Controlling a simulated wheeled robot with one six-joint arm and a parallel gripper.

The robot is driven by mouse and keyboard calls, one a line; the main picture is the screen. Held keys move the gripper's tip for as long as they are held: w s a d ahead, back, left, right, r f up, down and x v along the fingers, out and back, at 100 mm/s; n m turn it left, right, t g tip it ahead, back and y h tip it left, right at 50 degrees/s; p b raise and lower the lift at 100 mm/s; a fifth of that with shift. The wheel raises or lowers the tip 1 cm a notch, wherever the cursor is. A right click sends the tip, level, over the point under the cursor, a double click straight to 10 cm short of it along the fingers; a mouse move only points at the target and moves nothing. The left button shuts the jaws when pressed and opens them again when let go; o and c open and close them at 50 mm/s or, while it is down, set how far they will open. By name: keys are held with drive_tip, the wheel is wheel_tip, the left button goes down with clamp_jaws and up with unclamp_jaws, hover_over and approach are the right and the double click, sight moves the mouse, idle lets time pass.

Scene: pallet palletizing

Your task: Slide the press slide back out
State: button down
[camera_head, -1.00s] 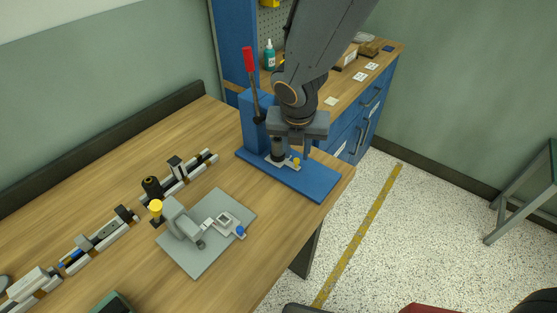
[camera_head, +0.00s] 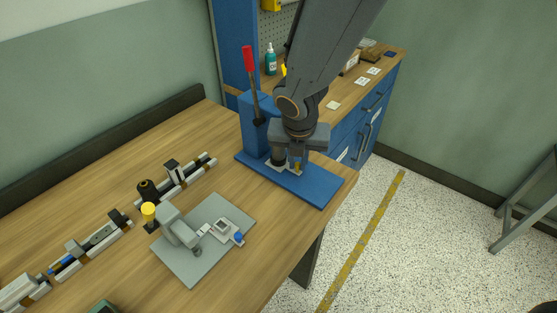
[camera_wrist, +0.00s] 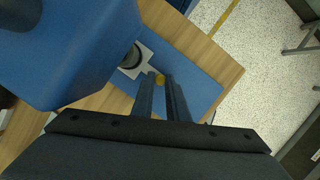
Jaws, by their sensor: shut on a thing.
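The blue arbor press (camera_head: 255,125) stands on the bench with a red-tipped lever (camera_head: 248,62) and a blue base plate (camera_head: 318,187). The fingers hide part of the knob in the head view.
A grey fixture plate (camera_head: 200,268) with a small clamp and a blue knob lies on the bench in front. A rail with several parts (camera_head: 100,235) runs along the left. A blue drawer cabinet (camera_head: 365,125) stands behind the press.

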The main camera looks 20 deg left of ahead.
drive_tip(key=shift+d, duration=0.15)
drive_tip(key=shift+s+d, duration=0.65)
drive_tip(key=shift+d, duration=0.85)
drive_tip(key=shift+s+d, duration=0.65)
drive_tip(key=shift+d, duration=0.85)
drive_tip(key=shift+s+d, duration=0.65)
drive_tip(key=shift+d, duration=0.85)
drive_tip(key=c, duration=1.6)
unclamp_jaws()
drive_tip(key=shift+c, duration=0.2)
drive_tip(key=shift+r, duration=0.1)
wheel_tip(320, 180, up, 5)
drive_tip(key=p, duration=0.6)
